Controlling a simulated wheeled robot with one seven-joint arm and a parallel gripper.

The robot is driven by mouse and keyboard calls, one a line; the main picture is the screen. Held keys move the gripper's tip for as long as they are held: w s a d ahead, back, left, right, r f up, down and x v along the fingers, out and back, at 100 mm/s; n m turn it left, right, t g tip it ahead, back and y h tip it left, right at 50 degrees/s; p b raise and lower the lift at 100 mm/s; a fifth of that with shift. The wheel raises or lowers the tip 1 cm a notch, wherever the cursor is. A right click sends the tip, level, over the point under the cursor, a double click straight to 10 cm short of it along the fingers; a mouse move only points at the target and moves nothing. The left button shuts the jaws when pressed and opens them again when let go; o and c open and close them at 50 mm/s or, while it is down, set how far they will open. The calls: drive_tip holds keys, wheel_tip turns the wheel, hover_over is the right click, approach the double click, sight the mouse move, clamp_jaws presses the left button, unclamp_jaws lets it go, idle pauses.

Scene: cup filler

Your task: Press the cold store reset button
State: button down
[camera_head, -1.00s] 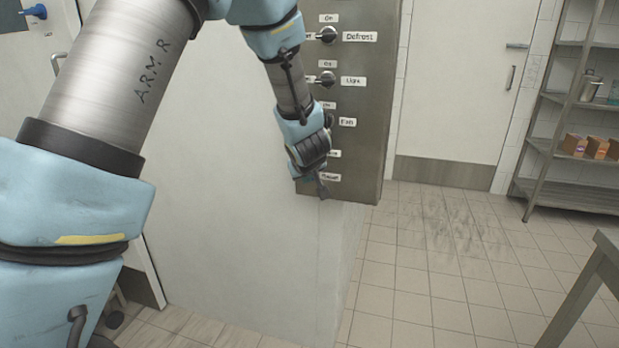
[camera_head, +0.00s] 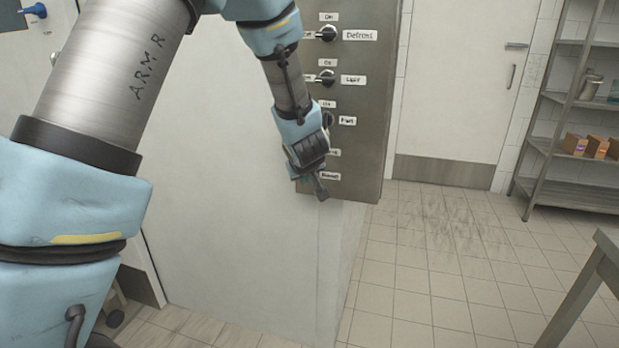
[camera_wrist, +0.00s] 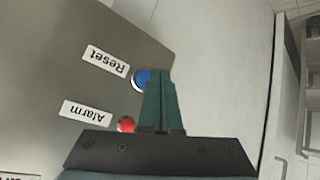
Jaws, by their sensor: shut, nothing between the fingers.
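The blue button (camera_wrist: 140,79) sits beside a white label that reads Reset (camera_wrist: 106,60), upside down in the wrist view. My gripper (camera_wrist: 158,74) is shut and empty. Its green fingers overlap the right side of the blue button in this view; I cannot tell whether they touch it. A red button (camera_wrist: 126,124) sits beside the Alarm label (camera_wrist: 87,113), close to the gripper body. In the head view my gripper (camera_head: 321,192) is at the lower end of the grey control panel (camera_head: 364,100). The buttons are hidden behind it there.
Above, the panel carries rotary knobs labelled Defrost (camera_head: 327,33) and Light (camera_head: 326,77). A pale wall (camera_head: 240,230) lies below and left of the panel. A shelf rack (camera_head: 570,110) and a table (camera_head: 590,285) stand at the right. The tiled floor (camera_head: 440,260) between is clear.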

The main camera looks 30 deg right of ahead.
drive_tip(key=s+a+b, duration=0.1)
drive_tip(key=s+a, duration=0.3)
drive_tip(key=shift+s, duration=0.2)
idle(0.5)
idle(0.7)
drive_tip(key=a+g+y, duration=0.1)
drive_tip(key=a+g, duration=0.2)
drive_tip(key=a, duration=1.3)
drive_tip(key=s+a+g+y, duration=0.1)
drive_tip(key=s+a, duration=0.3)
drive_tip(key=a, duration=0.5)
drive_tip(key=s+a+g+y, duration=0.1)
drive_tip(key=s+a+g, duration=0.2)
drive_tip(key=a, duration=0.6)
drive_tip(key=shift+s+a+r+y, duration=0.15)
drive_tip(key=shift+s+a+y, duration=0.2)
drive_tip(key=shift+s, duration=0.4)
